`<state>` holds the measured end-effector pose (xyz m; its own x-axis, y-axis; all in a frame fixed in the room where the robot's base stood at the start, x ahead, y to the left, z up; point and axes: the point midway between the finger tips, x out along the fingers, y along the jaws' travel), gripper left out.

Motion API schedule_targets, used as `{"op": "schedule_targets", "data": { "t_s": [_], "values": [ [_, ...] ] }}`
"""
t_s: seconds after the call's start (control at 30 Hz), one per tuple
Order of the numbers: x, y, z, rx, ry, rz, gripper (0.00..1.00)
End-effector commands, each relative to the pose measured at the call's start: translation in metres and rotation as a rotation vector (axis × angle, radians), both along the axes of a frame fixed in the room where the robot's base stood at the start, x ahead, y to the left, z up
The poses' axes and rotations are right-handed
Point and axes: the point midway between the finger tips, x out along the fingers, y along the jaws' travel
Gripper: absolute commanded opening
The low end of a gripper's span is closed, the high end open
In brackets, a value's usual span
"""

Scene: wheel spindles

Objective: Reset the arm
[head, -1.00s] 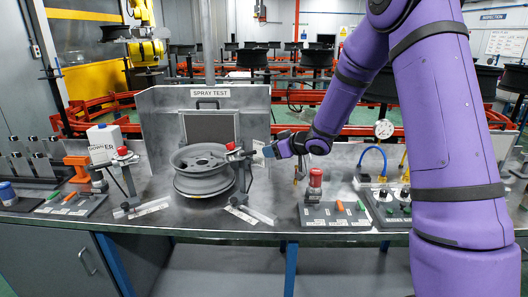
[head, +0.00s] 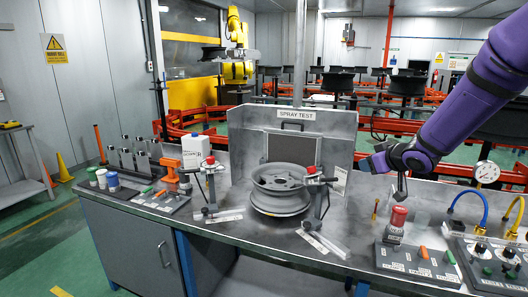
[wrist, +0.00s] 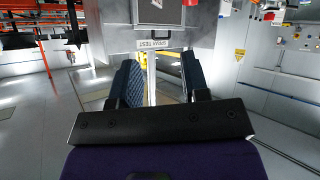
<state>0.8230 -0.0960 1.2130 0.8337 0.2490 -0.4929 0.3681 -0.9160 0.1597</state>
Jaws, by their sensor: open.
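My purple arm comes in from the right in the head view. My gripper (head: 401,192) hangs over the workbench, right of the spray test stand. In the wrist view my gripper (wrist: 158,85) shows two dark ridged fingers apart, with nothing between them. The wheel (head: 279,190) sits on the bench in front of the grey spray test box (head: 345,130), between two clamps with red knobs. My gripper is clear of the wheel.
A gauge (head: 487,172) and hoses are to the right. A white container (head: 196,150) and an orange tool (head: 168,172) stand left. Open floor lies at the left.

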Motion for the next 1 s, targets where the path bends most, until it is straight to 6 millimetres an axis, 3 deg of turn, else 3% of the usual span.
{"op": "schedule_targets", "data": {
  "t_s": [0.03, 0.2, 0.5, 0.7, 1.0],
  "values": [
    [-0.01, -0.002, 0.016, -0.026, -0.001, -0.038, 0.42],
    [-0.049, -0.013, 0.055, -0.091, 0.038, -0.177, 0.42],
    [-0.142, -0.02, 0.101, -0.127, 0.162, -0.375, 0.42],
    [-0.215, -0.015, 0.115, -0.102, 0.275, -0.453, 0.42],
    [-0.328, 0.007, 0.113, -0.015, 0.477, -0.47, 0.42]
  ]
}}
